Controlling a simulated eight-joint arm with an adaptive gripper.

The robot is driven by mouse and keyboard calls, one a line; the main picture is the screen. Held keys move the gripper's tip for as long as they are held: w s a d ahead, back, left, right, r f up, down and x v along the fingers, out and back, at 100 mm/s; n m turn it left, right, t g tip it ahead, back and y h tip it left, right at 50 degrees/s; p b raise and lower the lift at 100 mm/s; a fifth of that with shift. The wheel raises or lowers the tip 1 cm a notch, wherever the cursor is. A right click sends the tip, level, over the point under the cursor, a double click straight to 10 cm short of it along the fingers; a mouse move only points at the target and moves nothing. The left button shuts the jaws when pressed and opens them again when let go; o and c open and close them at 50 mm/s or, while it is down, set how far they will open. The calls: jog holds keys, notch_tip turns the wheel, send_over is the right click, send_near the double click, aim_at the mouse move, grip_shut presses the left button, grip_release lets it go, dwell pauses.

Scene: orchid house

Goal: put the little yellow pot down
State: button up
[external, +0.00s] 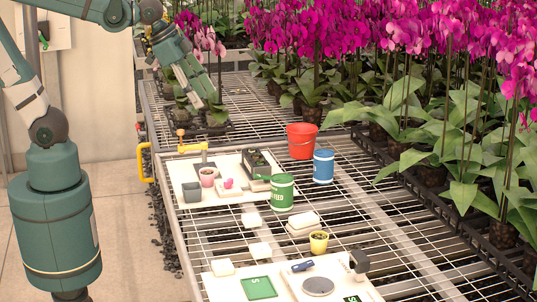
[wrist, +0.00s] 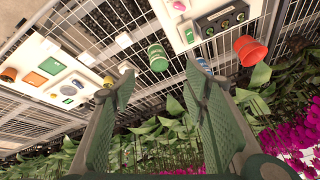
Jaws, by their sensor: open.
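My gripper (external: 207,97) is raised over the far left part of the bench, well away from the pot. In the wrist view my gripper (wrist: 158,82) has its two fingers spread wide apart with nothing between them.
A green tin (external: 282,192), a blue tin (external: 323,167) and a red bucket (external: 301,141) stand mid-bench. A white board (external: 225,193) holds a pink pot and a grey pot. The front board (external: 235,273) carries a scale (external: 318,286). Tall magenta orchids (external: 400,40) crowd the right.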

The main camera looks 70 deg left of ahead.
jog(key=s+a+f+n+t, duration=0.1)
jog(key=s+a+f+n, duration=0.1)
jog(key=s+a+n, duration=0.2)
jog(key=s+n, duration=0.1)
jog(key=s, duration=0.2)
jog(key=shift+s+a+f+n+y, duration=0.15)
jog(key=shift+s+a+n+y, duration=0.15)
jog(key=shift+n, duration=0.1)
